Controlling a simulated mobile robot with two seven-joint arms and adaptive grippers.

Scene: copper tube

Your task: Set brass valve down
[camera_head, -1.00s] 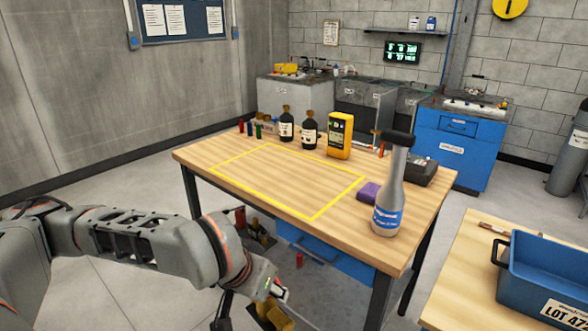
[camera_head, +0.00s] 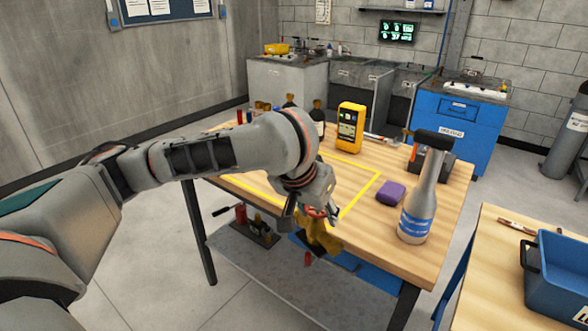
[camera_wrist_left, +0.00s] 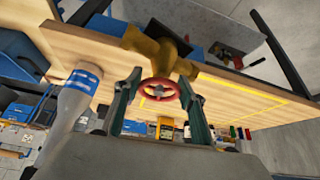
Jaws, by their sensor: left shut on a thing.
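The brass valve (camera_head: 319,238) has a yellow-brown body and a red handwheel. My left gripper (camera_head: 314,211) is shut on it and holds it at the front edge of the wooden table (camera_head: 428,262), near the yellow outlined rectangle (camera_head: 362,191). In the left wrist view the valve (camera_wrist_left: 160,50) shows with its red handwheel between the two fingers of the left gripper (camera_wrist_left: 158,92). The gap between the valve and the tabletop is hard to judge. My right gripper is not in view.
A blue crate (camera_head: 560,275) sits on another table at the right.

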